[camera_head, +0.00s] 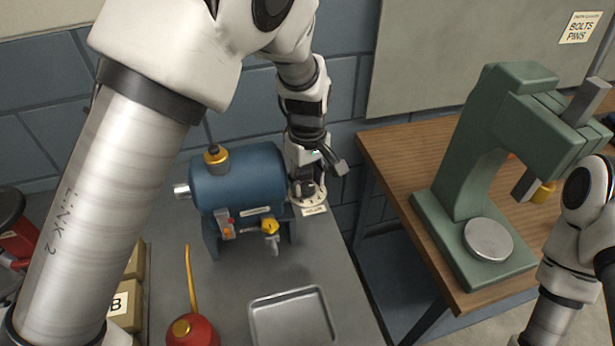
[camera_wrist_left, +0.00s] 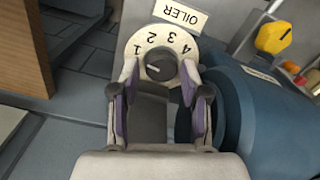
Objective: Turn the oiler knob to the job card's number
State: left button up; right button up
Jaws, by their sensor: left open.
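The dark oiler knob (camera_wrist_left: 160,66) sits on a round pale dial (camera_wrist_left: 134,46) with the numerals 1 to 4, beside an OILER label (camera_wrist_left: 181,14). In the head view the dial (camera_head: 312,203) is at the right end of the blue machine (camera_head: 240,183). My left gripper (camera_wrist_left: 160,73) is open, with one finger on each side of the knob; I cannot tell whether they touch it. The gripper also shows in the head view (camera_head: 309,180), above the dial. The knob's pointer setting is not clear. I cannot make out the job card. My right gripper is outside the views.
A yellow knob (camera_head: 270,227) is on the machine's front. A metal tray (camera_head: 292,292) and a red oil can (camera_head: 193,330) are in front of it. A wooden table (camera_head: 400,160) with a green press (camera_head: 470,160) stands to the right, across a floor gap.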

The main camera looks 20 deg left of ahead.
pick_arm(q)
jog(key=shift+f, duration=0.3)
jog(key=shift+s, duration=0.1)
jog(key=shift+s+r, duration=0.1)
grip_shut()
